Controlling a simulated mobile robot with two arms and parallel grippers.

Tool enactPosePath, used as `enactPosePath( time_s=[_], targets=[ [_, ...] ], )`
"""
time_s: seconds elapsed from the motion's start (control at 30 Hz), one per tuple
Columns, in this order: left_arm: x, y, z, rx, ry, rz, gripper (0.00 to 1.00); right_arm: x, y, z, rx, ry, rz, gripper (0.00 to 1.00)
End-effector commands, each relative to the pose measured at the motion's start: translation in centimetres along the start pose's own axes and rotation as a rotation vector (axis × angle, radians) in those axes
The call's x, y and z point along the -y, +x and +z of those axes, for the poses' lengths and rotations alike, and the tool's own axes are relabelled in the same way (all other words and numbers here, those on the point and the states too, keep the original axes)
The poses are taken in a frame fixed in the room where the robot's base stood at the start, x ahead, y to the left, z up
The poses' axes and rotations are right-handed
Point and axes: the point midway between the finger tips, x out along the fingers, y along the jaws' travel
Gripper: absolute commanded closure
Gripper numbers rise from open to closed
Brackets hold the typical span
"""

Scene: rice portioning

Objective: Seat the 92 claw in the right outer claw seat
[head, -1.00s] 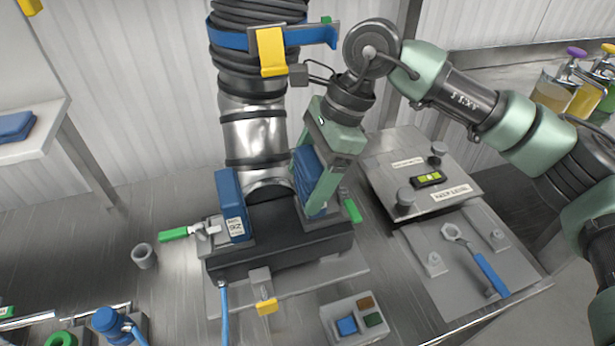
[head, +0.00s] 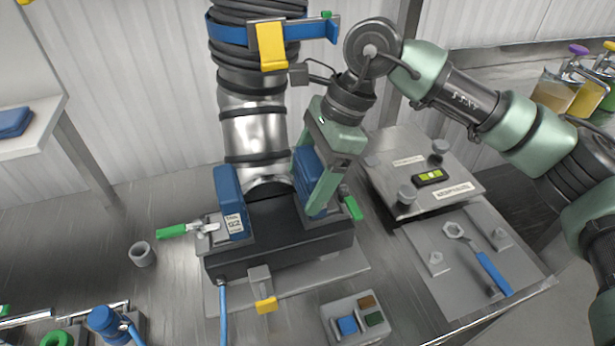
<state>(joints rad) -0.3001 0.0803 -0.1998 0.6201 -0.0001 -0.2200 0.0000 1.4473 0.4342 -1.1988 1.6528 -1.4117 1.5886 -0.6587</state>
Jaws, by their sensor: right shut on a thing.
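A black block (head: 280,245) stands on a grey plate below the silver, black-banded column. My left gripper is not in view.
Green-handled clamps (head: 172,231) flank the block, one on each side. A yellow tab (head: 266,305) sits in front. A grey tray (head: 357,320) with coloured pieces is at the front. A plate with a blue-handled wrench (head: 490,270) and a level (head: 430,177) lie right.

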Motion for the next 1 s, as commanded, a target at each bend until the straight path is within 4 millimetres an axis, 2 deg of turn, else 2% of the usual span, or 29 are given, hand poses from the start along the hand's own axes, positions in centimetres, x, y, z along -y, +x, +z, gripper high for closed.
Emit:
enactPosePath(
  time_s=[0.97,1.0],
  targets=[
    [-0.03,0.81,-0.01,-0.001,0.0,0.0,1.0,0.05,0.23,-0.07,0.002,-0.001,-0.002,0.96],
    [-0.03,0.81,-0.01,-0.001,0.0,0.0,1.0,0.05,0.24,-0.08,0.002,-0.001,-0.002,0.15]
  ],
)
